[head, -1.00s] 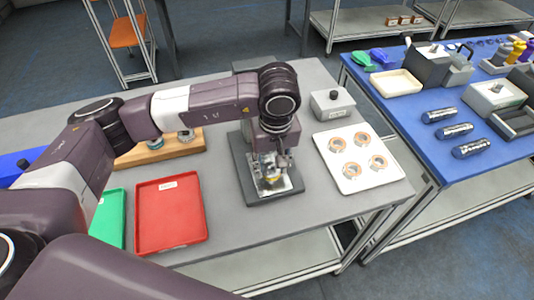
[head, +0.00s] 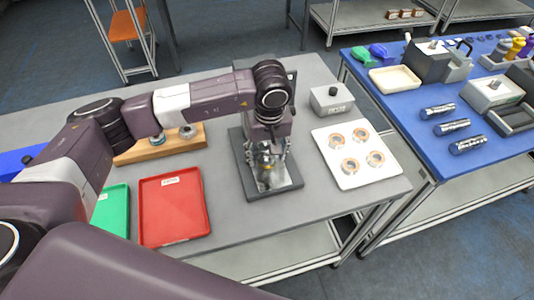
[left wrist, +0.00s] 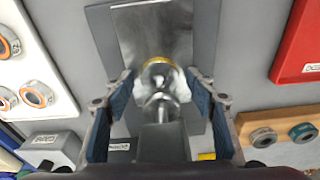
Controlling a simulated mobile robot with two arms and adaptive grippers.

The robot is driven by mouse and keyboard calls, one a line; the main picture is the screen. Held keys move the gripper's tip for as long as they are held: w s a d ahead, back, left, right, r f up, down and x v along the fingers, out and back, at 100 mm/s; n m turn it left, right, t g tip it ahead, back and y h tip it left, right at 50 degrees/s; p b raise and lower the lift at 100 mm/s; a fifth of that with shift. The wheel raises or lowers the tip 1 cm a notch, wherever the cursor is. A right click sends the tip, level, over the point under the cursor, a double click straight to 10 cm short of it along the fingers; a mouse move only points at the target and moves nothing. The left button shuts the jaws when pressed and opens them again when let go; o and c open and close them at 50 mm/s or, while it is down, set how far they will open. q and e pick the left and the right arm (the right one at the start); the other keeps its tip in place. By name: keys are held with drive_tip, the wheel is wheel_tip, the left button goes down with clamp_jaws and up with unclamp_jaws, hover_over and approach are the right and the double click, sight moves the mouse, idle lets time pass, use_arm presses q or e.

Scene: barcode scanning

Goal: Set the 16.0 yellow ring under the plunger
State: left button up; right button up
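The yellow ring (left wrist: 158,64) shows as a yellow-edged round piece on the press's metal plate (left wrist: 190,35), under or close to the silver plunger (left wrist: 160,108). I cannot tell whether it is exactly centred, and its size mark is not readable. The press base (head: 275,192) stands on the grey table in the head view. My left gripper (left wrist: 160,90) is open, its blue-padded fingers apart on either side of the plunger and ring, with gaps to both. In the head view the left gripper (head: 267,165) hides most of the press. My right gripper is not in view.
A white tray (head: 377,177) with several orange-edged rings lies right of the press. A grey box (head: 332,99) stands behind it. A red tray (head: 173,208), a green tray (head: 111,210) and a wooden block (head: 160,151) are at left. The blue table (head: 405,105) is at right.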

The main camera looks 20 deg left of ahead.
sight(268, 163)
use_arm(q)
drive_tip(key=shift+r, duration=0.5)
wheel_tip(268, 163, up, 11)
drive_tip(key=s+b, duration=0.1)
drive_tip(key=b, duration=0.2)
drive_tip(key=shift+d+r+b, duration=0.15)
drive_tip(key=shift+d+b, duration=0.2)
drive_tip(key=shift+b, duration=0.05)
drive_tip(key=shift+s, duration=0.1)
